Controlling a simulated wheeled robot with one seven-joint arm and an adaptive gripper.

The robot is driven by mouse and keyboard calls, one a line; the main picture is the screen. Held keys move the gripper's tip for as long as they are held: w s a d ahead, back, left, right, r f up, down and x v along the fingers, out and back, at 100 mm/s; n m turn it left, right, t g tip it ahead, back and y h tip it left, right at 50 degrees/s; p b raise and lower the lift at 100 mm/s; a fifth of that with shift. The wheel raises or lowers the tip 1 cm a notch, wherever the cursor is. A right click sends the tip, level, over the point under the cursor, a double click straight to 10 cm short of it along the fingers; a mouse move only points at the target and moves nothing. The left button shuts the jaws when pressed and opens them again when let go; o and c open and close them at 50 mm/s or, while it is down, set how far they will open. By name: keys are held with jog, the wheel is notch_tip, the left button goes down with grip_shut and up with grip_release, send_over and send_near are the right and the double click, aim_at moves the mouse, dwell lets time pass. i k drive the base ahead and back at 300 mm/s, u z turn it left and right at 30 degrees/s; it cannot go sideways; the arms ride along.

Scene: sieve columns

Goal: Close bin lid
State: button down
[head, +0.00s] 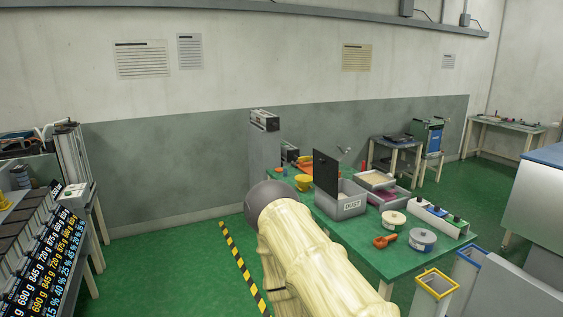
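A grey bin (340,204) with a white label on its front stands on the green table (393,262). Its dark lid (326,174) stands upright at the bin's left side, so the bin is open. The inside of the bin is mostly hidden from this angle. My cream-coloured arm fills the lower middle of the head view, in front of the table's left part. My gripper does not show.
Right of the bin are a sieve tray (376,179), two round tins (422,239), an orange tool (384,241) and a white block with coloured knobs (430,216). A yellow-rimmed container (436,283) stands by the table's front right.

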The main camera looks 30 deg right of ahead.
aim_at(325, 168)
jog(key=z, duration=0.25)
jog(key=i, duration=0.85)
jog(key=z, duration=0.55)
